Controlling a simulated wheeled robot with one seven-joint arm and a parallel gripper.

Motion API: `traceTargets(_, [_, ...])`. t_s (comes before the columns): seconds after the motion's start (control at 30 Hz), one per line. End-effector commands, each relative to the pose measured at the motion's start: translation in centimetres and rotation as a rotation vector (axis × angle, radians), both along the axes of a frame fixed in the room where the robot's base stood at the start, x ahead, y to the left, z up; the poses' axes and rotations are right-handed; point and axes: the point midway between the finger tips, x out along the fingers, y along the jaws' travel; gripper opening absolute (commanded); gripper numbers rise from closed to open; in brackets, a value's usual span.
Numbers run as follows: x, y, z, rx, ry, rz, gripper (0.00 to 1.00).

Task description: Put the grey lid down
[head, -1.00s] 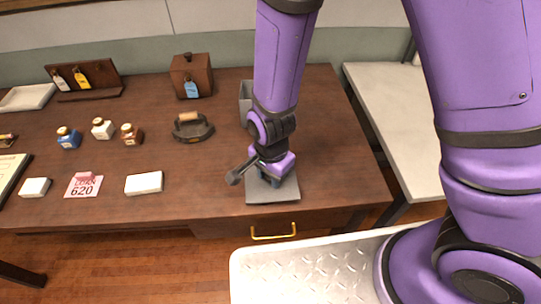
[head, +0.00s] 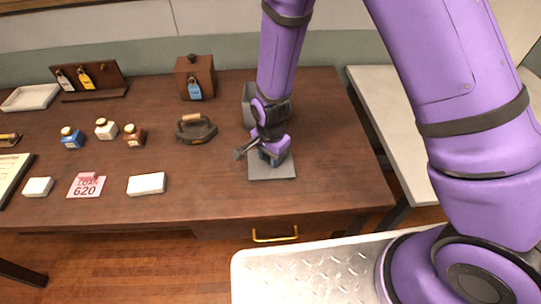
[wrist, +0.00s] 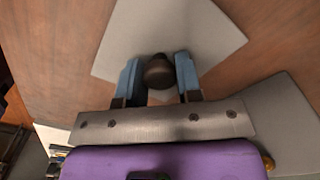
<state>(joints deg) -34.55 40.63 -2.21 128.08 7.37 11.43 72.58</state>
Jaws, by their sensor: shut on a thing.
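The grey lid (head: 272,172) is a flat square plate with a dark round knob (wrist: 158,72). It is over the right part of the wooden table, near the front. My gripper (wrist: 159,78) is shut on the knob, with one blue finger on each side. The plate (wrist: 190,25) spreads out beyond the fingers in the wrist view. The plate looks about level; I cannot tell whether it touches the table. A grey box (head: 248,108) stands just behind, partly hidden by my arm.
A dark iron-like object with a wooden handle (head: 196,128) is left of the lid. A white block (head: 146,184), a pink loan card (head: 86,186) and small bottles (head: 105,129) stand farther left. A brown box with a blue tag (head: 195,78) is behind. Bare tabletop (head: 335,150) lies to the right.

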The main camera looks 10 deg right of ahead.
Motion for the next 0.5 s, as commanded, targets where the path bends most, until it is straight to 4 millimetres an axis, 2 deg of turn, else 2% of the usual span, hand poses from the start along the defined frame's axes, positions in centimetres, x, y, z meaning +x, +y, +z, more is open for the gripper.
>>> traceTargets(0.33, [0.0, 0.0, -0.31, 0.0, 0.0, -0.001, 0.09])
traceTargets(0.37, [0.0, 0.0, -0.3, 0.001, -0.001, -0.001, 0.37])
traceTargets(0.43, [0.01, 0.01, -0.27, 0.001, -0.001, -0.001, 0.53])
traceTargets(0.47, [0.01, 0.01, -0.27, 0.001, -0.001, -0.001, 0.58])
traceTargets(0.5, [0.0, 0.0, -0.27, 0.001, -0.001, -0.001, 0.58])
